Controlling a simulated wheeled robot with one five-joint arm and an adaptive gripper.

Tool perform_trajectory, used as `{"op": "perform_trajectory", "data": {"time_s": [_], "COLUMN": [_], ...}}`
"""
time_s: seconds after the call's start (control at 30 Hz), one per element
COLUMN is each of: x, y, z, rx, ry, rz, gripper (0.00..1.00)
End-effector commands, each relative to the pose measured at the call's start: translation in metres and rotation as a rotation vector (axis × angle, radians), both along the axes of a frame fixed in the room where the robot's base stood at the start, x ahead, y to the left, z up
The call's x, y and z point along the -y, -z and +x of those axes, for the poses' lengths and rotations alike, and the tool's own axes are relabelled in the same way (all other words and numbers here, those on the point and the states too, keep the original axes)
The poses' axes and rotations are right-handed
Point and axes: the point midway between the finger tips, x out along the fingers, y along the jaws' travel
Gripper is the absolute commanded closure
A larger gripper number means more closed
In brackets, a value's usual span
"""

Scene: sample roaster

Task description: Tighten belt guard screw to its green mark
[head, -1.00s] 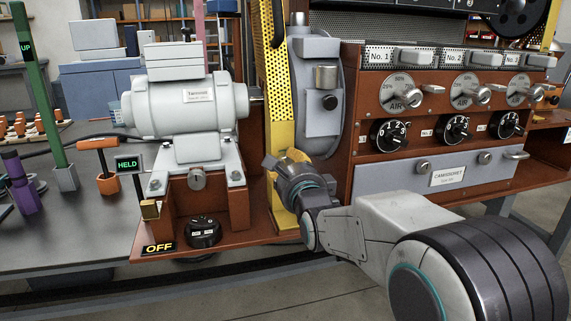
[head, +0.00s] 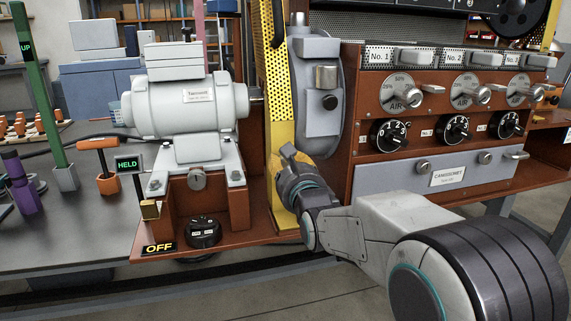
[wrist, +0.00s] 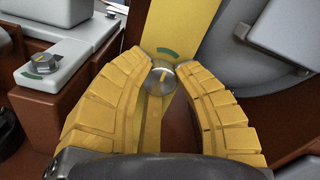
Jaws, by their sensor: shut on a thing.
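The belt guard (head: 281,120) is a tall yellow perforated plate beside the motor. Its lower part (wrist: 176,20) fills the top middle of the wrist view. The belt guard screw (wrist: 162,76) is a round silver head with a yellow line across it. A green arc mark (wrist: 167,51) lies on the guard just above the screw. My gripper (wrist: 161,82) is shut on the screw, one yellow segmented finger on each side. In the head view my gripper (head: 288,165) is at the guard's lower end and hides the screw.
A grey motor (head: 187,105) stands left of the guard, with another marked screw (wrist: 41,64) on its foot. A black knob (head: 203,231) sits near the OFF label (head: 159,248). The red control panel (head: 440,130) stands close on the right.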

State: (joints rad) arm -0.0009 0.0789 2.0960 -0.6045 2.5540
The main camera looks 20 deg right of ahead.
Motion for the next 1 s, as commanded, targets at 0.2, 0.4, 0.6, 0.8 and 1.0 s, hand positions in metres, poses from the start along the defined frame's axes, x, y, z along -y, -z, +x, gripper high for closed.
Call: {"op": "perform_trajectory", "data": {"time_s": [0.2,0.4,0.6,0.8,1.0], "x": [0.000,0.000,0.000,0.000,0.000], "y": [-0.002,-0.002,-0.001,-0.001,-0.001], "z": [0.000,0.000,0.000,0.000,-0.013], "rx": [0.006,0.005,0.002,0.001,0.001], "ry": [0.000,0.000,0.000,0.000,0.000], "rz": [-0.001,-0.001,-0.002,-0.002,-0.002], "gripper": [1.00,0.58,0.45,0.45,0.45]}}
